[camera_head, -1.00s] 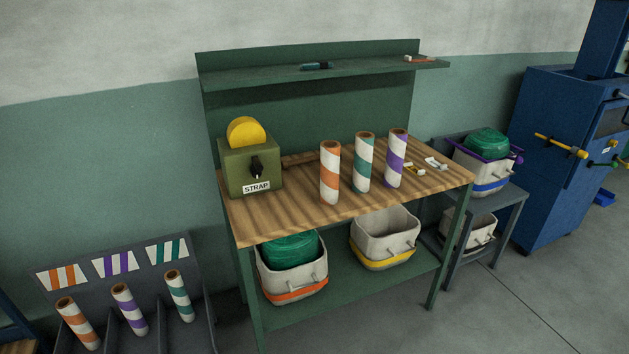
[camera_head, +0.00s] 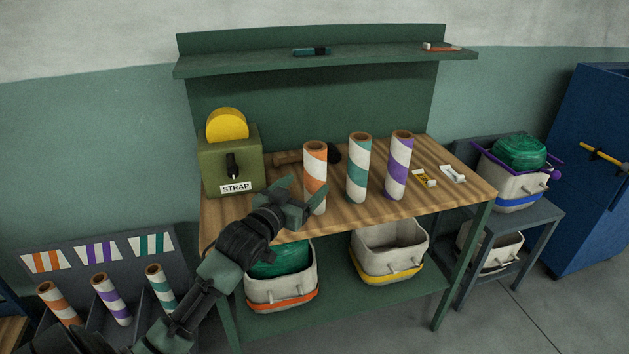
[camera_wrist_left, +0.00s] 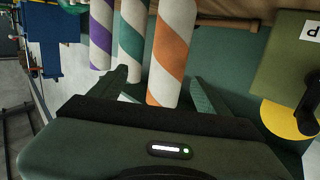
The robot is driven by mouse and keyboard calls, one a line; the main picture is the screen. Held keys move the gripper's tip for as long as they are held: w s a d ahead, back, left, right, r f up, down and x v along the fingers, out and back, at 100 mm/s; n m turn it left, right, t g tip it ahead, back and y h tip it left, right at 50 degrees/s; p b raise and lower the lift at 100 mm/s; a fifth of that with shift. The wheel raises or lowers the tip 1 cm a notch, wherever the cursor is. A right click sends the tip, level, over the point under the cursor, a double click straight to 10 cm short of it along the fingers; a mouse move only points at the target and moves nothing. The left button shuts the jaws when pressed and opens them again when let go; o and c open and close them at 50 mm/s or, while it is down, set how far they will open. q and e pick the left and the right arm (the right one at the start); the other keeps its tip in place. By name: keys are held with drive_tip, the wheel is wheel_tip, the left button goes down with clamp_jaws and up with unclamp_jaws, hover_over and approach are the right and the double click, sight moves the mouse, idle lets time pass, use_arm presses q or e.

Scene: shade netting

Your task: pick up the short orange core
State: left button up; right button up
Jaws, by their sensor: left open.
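An orange-and-white striped core (camera_head: 315,165) stands upright on the wooden bench top, left of a teal-striped core (camera_head: 359,168) and a purple-striped core (camera_head: 399,166). My left gripper (camera_head: 305,201) is open at the front left of the orange core and hides part of its lower half. In the left wrist view, the orange core (camera_wrist_left: 172,55) shows between the two spread fingers; I cannot tell whether they touch it. Another orange-striped core (camera_head: 58,303) leans in the grey rack at lower left. My right gripper is not in view.
A green strap box (camera_head: 228,168) with a yellow disc stands left on the bench (camera_head: 450,200). A dark-headed mallet (camera_head: 290,158) lies behind the orange core. Small items lie at the right. Bins (camera_head: 388,248) sit on the lower shelf.

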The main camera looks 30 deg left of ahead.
sight(310, 168)
use_arm(q)
drive_tip(key=r, duration=0.1)
drive_tip(key=w+a, duration=0.1)
drive_tip(key=r, duration=0.1)
drive_tip(key=shift+w+a+r+t, duration=0.25)
drive_tip(key=shift+w+r+t, duration=0.05)
drive_tip(key=shift+w, duration=0.1)
drive_tip(key=w, duration=0.2)
drive_tip(key=w+f, duration=0.1)
drive_tip(key=w, duration=0.1)
drive_tip(key=w+a, duration=0.1)
drive_tip(key=w, duration=0.2)
drive_tip(key=shift+f+p, duration=0.15)
drive_tip(key=shift+p, duration=0.2)
drive_tip(key=shift+c, duration=0.4)
clamp_jaws()
